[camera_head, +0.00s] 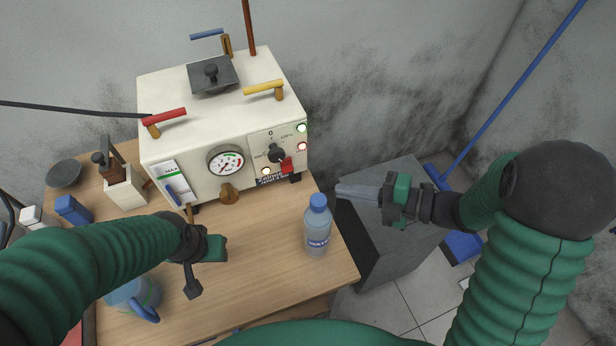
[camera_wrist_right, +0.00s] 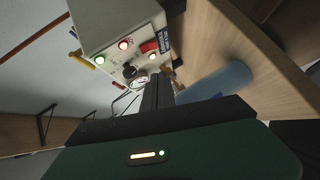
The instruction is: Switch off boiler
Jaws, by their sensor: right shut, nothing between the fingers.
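The cream boiler (camera_head: 215,115) stands on the wooden table. Its front panel has a black rotary knob (camera_head: 277,153) below a "0" mark, a red switch (camera_head: 287,165) and small lamps that look lit. A pressure gauge (camera_head: 225,163) sits left of the panel. The right wrist view shows the knob (camera_wrist_right: 129,70), the red switch (camera_wrist_right: 149,47) and lit green and red lamps. My right gripper (camera_head: 342,191) is shut and empty, right of the boiler and clear of its panel.
A water bottle (camera_head: 317,228) stands near the table's right edge, between my grippers. A blue mug (camera_head: 133,297) is at the front left. A grey cabinet (camera_head: 385,240) is right of the table.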

